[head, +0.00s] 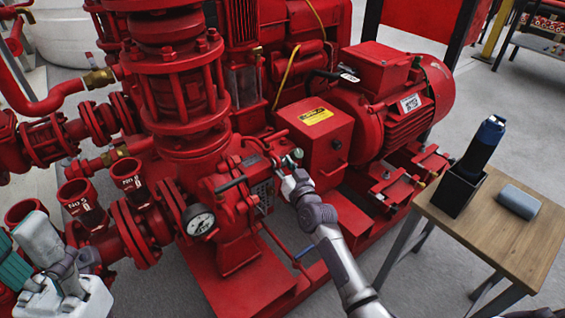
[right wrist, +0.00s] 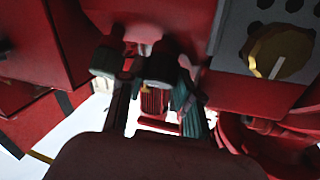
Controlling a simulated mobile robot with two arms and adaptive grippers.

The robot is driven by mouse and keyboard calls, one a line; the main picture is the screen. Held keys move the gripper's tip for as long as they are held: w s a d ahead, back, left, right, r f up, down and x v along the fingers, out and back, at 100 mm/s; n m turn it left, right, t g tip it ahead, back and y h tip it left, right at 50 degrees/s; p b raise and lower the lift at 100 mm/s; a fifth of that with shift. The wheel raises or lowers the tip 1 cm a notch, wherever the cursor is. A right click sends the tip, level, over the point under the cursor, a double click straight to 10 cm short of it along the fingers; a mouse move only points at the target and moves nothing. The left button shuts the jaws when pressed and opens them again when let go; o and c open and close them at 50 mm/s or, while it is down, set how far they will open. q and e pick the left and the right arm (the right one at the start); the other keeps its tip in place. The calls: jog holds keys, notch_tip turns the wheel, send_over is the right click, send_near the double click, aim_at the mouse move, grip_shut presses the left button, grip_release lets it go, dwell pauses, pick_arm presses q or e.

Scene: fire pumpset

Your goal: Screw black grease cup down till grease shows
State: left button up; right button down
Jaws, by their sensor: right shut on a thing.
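My right gripper (head: 290,163) reaches to the red pump's bearing housing, left of the red box with the yellow label. The fingers hide most of the cup, and I cannot make out any grease. The red pump (head: 235,205) carries a white-faced gauge (head: 200,221) on its near side.
A brass-coloured round fitting (right wrist: 281,52) sits on a grey perforated plate at the right wrist view's upper right. A red motor (head: 390,100) stands behind the pump.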

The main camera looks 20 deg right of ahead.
jog(key=c, duration=1.1)
grip_release()
jog(key=shift+o, duration=0.2)
jog(key=shift+s, duration=0.15)
jog(key=s, duration=0.7)
jog(key=shift+s+d, duration=0.4)
jog(key=shift+d, duration=0.05)
